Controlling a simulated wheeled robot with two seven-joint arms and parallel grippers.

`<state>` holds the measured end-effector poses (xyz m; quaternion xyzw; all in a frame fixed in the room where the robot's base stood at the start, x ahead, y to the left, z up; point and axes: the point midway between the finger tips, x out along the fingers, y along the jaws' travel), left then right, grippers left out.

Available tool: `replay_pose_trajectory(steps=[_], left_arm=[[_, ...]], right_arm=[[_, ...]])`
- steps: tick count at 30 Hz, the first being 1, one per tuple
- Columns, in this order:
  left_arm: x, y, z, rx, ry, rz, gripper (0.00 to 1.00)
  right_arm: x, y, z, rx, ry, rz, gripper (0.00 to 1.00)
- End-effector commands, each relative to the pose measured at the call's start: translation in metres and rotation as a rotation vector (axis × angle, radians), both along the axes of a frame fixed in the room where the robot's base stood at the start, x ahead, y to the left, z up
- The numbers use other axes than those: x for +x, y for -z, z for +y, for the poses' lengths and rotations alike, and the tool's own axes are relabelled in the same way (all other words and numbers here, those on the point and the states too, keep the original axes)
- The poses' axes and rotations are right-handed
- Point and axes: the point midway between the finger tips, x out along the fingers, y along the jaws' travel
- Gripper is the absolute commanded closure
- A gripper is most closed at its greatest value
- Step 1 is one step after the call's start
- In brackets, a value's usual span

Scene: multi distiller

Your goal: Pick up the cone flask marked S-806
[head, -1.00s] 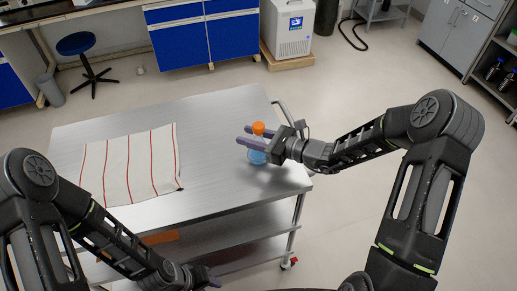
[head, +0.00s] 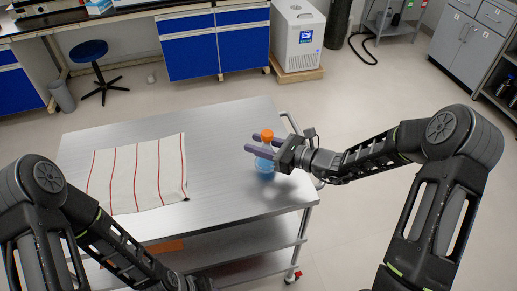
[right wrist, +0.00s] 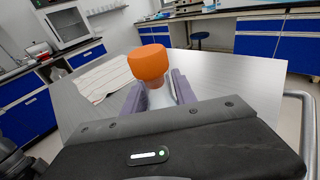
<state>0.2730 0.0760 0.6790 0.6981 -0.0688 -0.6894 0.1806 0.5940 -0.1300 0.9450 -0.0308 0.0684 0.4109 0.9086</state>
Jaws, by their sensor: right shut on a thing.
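The cone flask (head: 264,167) has an orange cap and blue liquid low in its clear body. It is upright over the right part of the metal table (head: 225,130). My right gripper (head: 255,144) is shut on its neck, with purple fingers on either side below the cap. In the right wrist view the flask (right wrist: 160,98) stands between the fingers, its orange cap above them. No S-806 mark is readable. I cannot tell whether its base touches the table. My left arm enters at lower left; its gripper is out of frame.
A white cloth with red stripes (head: 147,172) lies on the table's left part. The tabletop between cloth and flask is clear. A handle rail (head: 290,121) runs along the table's right end. Blue cabinets (head: 190,55) and a stool (head: 88,52) stand behind.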

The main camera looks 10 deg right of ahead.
Motion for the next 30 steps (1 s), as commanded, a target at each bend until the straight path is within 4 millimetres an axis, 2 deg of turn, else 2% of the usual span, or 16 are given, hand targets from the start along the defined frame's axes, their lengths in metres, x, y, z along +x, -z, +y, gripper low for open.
replay_pose_trajectory(steps=[6, 12, 17, 30], left_arm=[[0.001, 0.007, 0.0, -0.002, 0.001, -0.003, 0.6], [0.001, 0.009, -0.001, -0.003, 0.002, -0.004, 0.6], [0.001, 0.01, -0.001, -0.003, 0.002, -0.004, 0.6], [0.001, 0.009, -0.001, -0.003, 0.001, -0.004, 0.6]], right_arm=[[0.0, -0.043, 0.0, -0.004, -0.001, -0.009, 1.0], [0.0, -0.075, 0.0, -0.003, -0.001, -0.004, 1.0], [0.0, -0.083, 0.001, 0.0, -0.001, -0.001, 1.0], [0.0, -0.083, 0.0, 0.001, 0.0, -0.001, 1.0]])
